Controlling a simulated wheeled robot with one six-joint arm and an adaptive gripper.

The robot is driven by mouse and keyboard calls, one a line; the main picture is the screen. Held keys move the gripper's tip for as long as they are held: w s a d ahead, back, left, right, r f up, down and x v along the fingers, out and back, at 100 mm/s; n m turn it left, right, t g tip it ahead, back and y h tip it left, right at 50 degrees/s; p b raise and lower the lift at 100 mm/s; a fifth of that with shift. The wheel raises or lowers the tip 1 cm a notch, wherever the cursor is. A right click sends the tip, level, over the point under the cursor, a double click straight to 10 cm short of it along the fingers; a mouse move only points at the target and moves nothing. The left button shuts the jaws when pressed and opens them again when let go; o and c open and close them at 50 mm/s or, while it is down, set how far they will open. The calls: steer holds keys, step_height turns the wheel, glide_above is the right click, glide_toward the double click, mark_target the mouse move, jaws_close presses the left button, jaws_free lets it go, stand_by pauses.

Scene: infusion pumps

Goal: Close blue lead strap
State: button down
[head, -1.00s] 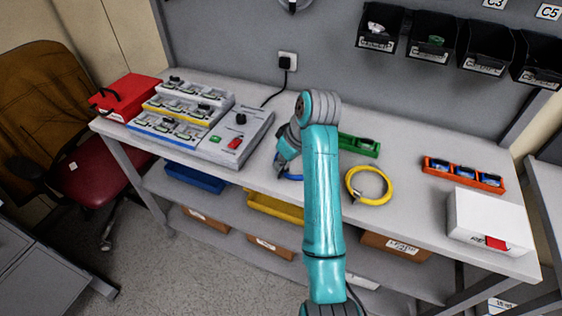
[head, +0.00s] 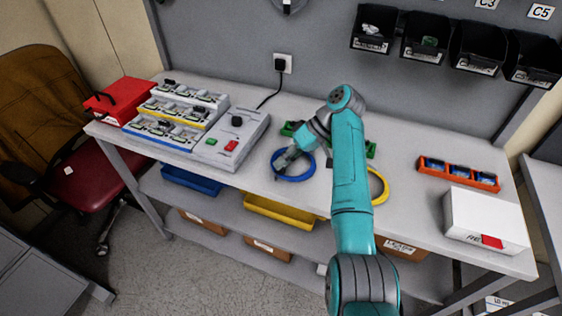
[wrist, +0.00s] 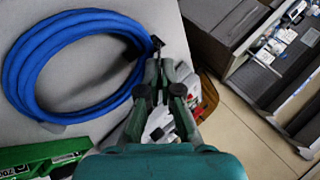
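The blue lead (head: 305,173) lies coiled in a ring on the bench, left of my arm. In the wrist view the blue coil (wrist: 22,72) fills the upper left, and a small dark strap piece (wrist: 157,43) sits at its right side. My gripper (wrist: 159,66) has its fingers close together, with the tips right at the coil's right edge, beside the dark piece. I see nothing clearly held between them. In the head view my gripper (head: 284,161) is low over the coil's left part. Whether the strap is fastened cannot be made out.
A yellow coiled lead (head: 380,188) lies to the right, partly behind my arm. A green holder (head: 371,150) stands behind it. The grey pump console (head: 240,140) is left of the coil. An orange tray (head: 458,174) and a white box (head: 485,218) stand at right.

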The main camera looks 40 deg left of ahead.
steer(key=shift+w+d+f+g, duration=0.1)
steer(key=shift+w+f+g, duration=0.15)
steer(key=shift+g, duration=0.75)
steer(key=shift+f+m+y, duration=0.1)
steer(key=shift+m+y, duration=0.2)
steer(key=c, duration=1.4)
jaws_free()
steer(key=shift+v, duration=3.75)
steer(key=shift+w+f, duration=0.1)
steer(key=shift+w, duration=0.05)
